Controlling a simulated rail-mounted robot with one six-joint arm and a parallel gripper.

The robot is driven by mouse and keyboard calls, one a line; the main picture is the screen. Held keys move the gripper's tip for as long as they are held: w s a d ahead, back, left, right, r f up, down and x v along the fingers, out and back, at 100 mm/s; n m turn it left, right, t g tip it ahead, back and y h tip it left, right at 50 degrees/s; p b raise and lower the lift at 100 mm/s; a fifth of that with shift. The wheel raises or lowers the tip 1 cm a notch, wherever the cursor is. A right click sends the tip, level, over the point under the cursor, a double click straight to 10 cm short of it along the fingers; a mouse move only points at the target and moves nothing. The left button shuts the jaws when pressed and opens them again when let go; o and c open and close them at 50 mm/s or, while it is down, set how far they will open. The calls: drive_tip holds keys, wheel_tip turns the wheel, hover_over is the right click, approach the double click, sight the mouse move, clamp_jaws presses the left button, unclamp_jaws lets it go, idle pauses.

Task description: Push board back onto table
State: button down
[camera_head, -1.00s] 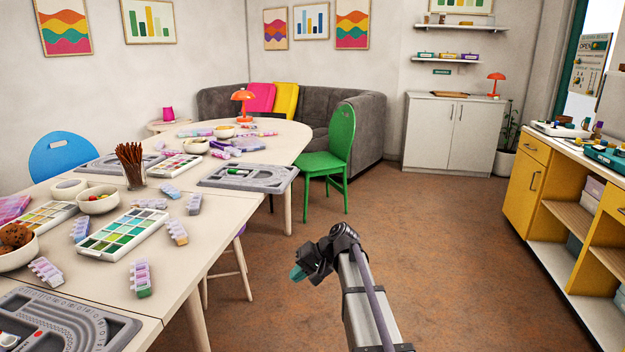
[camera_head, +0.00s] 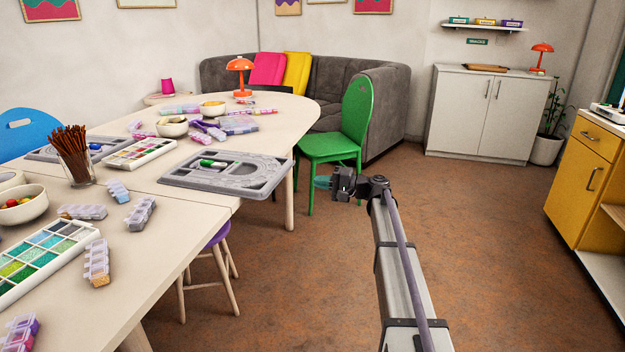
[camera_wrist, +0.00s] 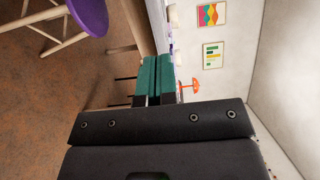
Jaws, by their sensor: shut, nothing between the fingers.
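A grey bead board (camera_head: 228,177) lies on the far part of the pale table (camera_head: 140,229), with its right end sticking out past the table's right edge. A green-capped tube (camera_head: 207,163) and a few small items lie in its recesses. My gripper (camera_head: 321,182) has teal fingertips and is shut and empty. It is in the air right of the board's overhanging end, apart from it, with its fingers pointing left. In the wrist view the shut fingers (camera_wrist: 155,76) point at the table's edge; I cannot make out the board there.
A green chair (camera_head: 345,135) stands just behind my gripper. A purple stool (camera_head: 215,238) is under the table's near edge. A cup of brown sticks (camera_head: 74,160), a bead tray (camera_head: 140,153) and several small bead boxes lie left of the board. The floor on the right is clear.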

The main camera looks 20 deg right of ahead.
approach(254, 173)
drive_tip(key=shift+d+f, duration=0.1)
drive_tip(key=shift+d, duration=0.15)
drive_tip(key=x, duration=1.1)
drive_tip(key=shift+d, duration=0.1)
drive_tip(key=shift+s, duration=0.1)
